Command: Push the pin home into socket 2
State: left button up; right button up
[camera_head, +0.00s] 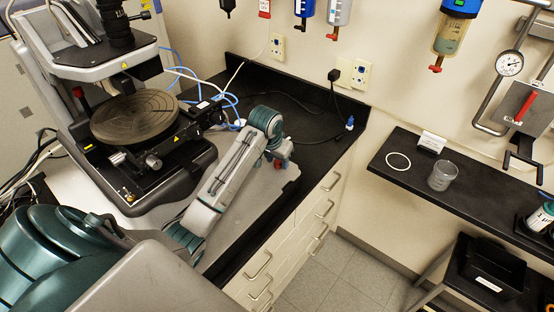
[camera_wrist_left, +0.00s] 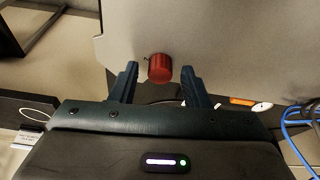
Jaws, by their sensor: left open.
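A red round knob (camera_wrist_left: 159,68) stands out from a grey panel (camera_wrist_left: 225,45) in the left wrist view; it looks like the pin's head. My left gripper (camera_wrist_left: 159,76) is open, one dark finger on each side of the knob. I cannot tell whether the fingers touch it. In the head view, the left gripper (camera_head: 280,154) is small and partly hidden beyond the arm, at the right edge of the grey base slab, with a bit of red (camera_head: 278,164) beside it. No socket or number can be made out. My right gripper is not in view.
The profiler with its round stage (camera_head: 134,118) stands at the left on the black bench (camera_head: 318,150). Blue cables (camera_wrist_left: 297,120) run near the gripper at right. A shelf (camera_head: 480,185) with a clear beaker (camera_head: 442,176) and white ring is at the right. Floor is free between.

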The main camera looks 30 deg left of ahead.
aim_at(277, 162)
pick_arm(q)
notch_tip(277, 162, up, 3)
jog(key=shift+f+p, duration=0.15)
jog(key=shift+p, duration=0.25)
jog(key=shift+r, duration=2.15)
